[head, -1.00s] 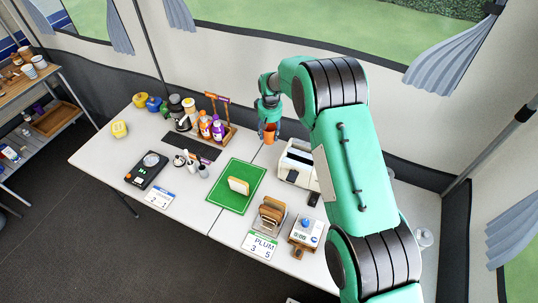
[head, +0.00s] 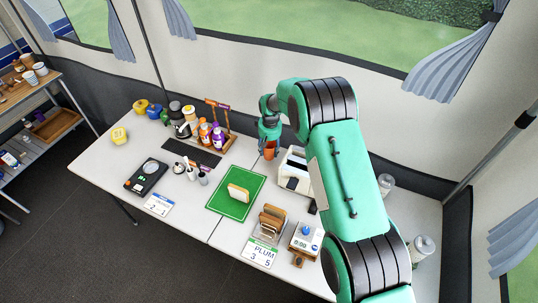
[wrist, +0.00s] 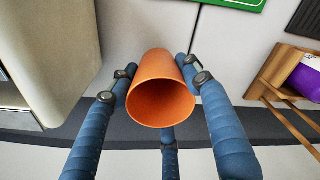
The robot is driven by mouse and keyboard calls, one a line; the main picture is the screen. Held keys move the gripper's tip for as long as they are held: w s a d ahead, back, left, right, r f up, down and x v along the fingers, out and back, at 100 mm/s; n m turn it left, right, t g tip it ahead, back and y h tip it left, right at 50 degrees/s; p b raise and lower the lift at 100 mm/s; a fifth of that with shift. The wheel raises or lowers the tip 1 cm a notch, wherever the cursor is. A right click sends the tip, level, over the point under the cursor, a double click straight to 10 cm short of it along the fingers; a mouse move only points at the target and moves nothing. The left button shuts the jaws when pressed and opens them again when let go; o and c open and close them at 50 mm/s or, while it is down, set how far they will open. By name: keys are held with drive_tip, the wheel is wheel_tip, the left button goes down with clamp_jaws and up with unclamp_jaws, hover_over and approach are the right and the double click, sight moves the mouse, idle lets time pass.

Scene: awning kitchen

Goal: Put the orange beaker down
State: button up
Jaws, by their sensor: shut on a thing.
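The orange beaker (wrist: 160,72) is held between the blue fingers of my gripper (wrist: 158,80) in the wrist view, its open mouth facing the camera. In the head view the beaker (head: 270,150) hangs below my gripper (head: 269,143), at the back of the white table (head: 150,212), between the bottle rack and the toaster. My gripper is shut on it. I cannot tell whether the beaker's base touches the table.
A white toaster (head: 294,172) stands close on the right of the beaker. A wooden rack with bottles (head: 217,137) stands on the left. A green board (head: 232,206) with a bread slice lies in front. Some bare table shows between them.

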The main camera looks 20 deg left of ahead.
sight(269, 154)
drive_tip(key=shift+f, duration=1.8)
drive_tip(key=shift+f, duration=0.2)
drive_tip(key=o, duration=1.1)
drive_tip(key=shift+r, duration=0.15)
drive_tip(key=shift+s+d+r+p, duration=0.1)
drive_tip(key=shift+r, duration=1.9)
drive_tip(key=shift+s+d+r+p, duration=0.1)
drive_tip(key=shift+s+r, duration=0.05)
drive_tip(key=shift+r, duration=1.85)
drive_tip(key=shift+s+d+r+p, duration=0.1)
drive_tip(key=shift+r, duration=1.9)
drive_tip(key=shift+r, duration=0.1)
